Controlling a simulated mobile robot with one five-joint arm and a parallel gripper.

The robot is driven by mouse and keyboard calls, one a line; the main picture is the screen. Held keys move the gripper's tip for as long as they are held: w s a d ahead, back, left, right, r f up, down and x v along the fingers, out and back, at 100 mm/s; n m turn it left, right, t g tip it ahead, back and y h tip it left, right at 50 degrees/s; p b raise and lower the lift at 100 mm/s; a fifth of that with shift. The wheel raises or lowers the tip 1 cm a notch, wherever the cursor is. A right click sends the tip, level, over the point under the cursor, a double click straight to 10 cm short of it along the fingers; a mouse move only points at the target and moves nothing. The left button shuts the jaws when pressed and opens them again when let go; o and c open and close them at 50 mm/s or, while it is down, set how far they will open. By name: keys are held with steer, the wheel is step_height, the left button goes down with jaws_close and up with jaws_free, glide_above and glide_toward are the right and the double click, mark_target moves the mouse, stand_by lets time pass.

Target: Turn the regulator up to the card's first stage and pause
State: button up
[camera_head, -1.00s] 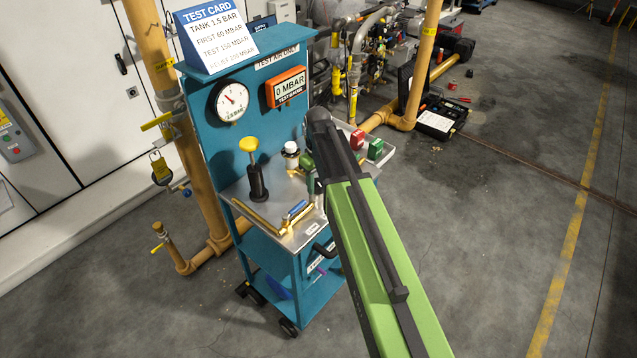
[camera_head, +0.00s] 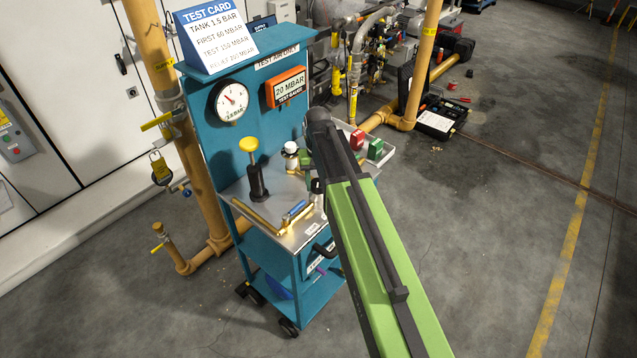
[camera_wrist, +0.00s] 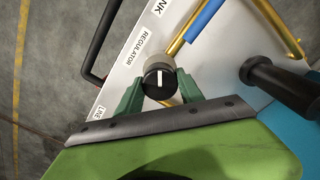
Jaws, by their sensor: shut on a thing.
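The regulator knob (camera_wrist: 158,82) is black-faced with a white pointer line, beside the "REGULATOR" label on the metal bench top in the wrist view. My gripper (camera_wrist: 159,92) has its two green jaws on either side of the knob, shut on it. In the head view my own arm hides the knob and most of the jaws. The test card (camera_head: 213,33) lists tank 1.5 bar, first 60 mbar, test 150 mbar and a partly readable relief line. The orange test gauge (camera_head: 287,88) reads 20 MBAR. The round dial gauge (camera_head: 231,101) has a red needle.
A black hand pump (camera_head: 257,182) with a yellow knob stands on the bench. A white-capped bottle (camera_head: 290,150) and a tray with red and green blocks (camera_head: 375,148) are near my arm.

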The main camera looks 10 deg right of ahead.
mark_target(318, 182)
stand_by(0.3)
steer(key=o, duration=1.4)
steer(key=shift+r, duration=0.1)
step_height(318, 182, up, 17)
steer(key=p, duration=1.7)
steer(key=shift+r, duration=0.1)
